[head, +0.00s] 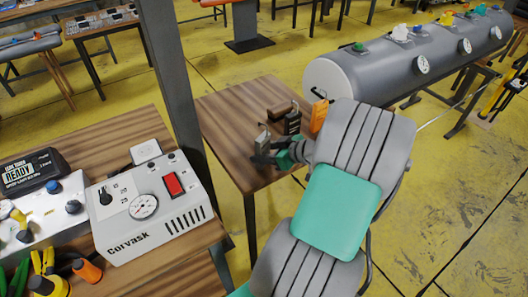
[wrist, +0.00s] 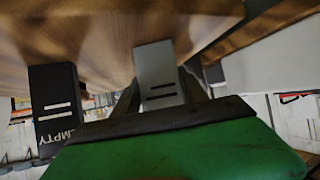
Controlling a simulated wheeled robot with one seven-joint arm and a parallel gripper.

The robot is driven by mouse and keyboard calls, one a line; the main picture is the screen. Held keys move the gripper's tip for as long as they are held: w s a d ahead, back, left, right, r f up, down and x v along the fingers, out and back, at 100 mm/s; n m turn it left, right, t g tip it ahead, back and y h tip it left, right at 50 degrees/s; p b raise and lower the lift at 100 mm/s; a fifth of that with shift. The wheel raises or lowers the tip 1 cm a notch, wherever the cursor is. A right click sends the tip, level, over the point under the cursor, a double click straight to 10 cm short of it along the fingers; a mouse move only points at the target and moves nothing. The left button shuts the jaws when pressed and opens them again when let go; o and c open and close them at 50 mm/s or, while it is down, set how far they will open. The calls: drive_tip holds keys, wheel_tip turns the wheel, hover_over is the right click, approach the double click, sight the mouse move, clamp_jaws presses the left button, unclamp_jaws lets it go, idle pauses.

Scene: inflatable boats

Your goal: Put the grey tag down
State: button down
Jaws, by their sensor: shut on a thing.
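The grey tag (wrist: 158,78), with two dark slots, is between the dark fingers of my gripper (wrist: 160,95) in the wrist view. My gripper is shut on it. In the head view my gripper (head: 268,155) is over the near part of the small wooden table (head: 228,110), and the grey tag (head: 263,140) shows small and partly hidden there. The tag looks upright; I cannot tell whether it touches the wood.
A black tag (head: 292,122), reading EMPTY in the wrist view (wrist: 57,108), stands close beside the grey one. An orange tag (head: 319,115) and a brown block (head: 284,111) are nearby. The Corvask box (head: 150,205) is at left; a grey tube (head: 350,80) lies behind.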

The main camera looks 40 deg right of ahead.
drive_tip(key=c, duration=0.6)
unclamp_jaws()
drive_tip(key=shift+r, duration=0.1)
drive_tip(key=shift+s+d+r, duration=0.15)
drive_tip(key=shift+s, duration=0.05)
drive_tip(key=v, duration=1.1)
drive_tip(key=shift+s+r, duration=0.1)
drive_tip(key=shift+s, duration=0.15)
